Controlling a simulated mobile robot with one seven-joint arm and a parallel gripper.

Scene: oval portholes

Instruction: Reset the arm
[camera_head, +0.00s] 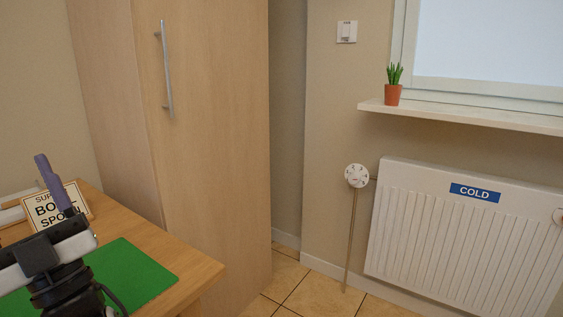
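My gripper (52,188) is at the lower left, above the wooden table (197,268), at the end of my black and white arm. A purple upright piece stands at its tip; I cannot tell whether it is a finger or a held thing. Only part of the gripper shows, and whether it is open or shut is not clear. A white sign (72,200) with "BOWL" and "SPOON" partly legible stands just behind it, partly covered.
A green mat (135,275) lies on the table. A tall wooden cabinet (210,150) stands behind the table. At the right are a radiator (450,240) marked "COLD" and a sill (460,115) with a potted plant (393,92). Tiled floor (310,290) shows between.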

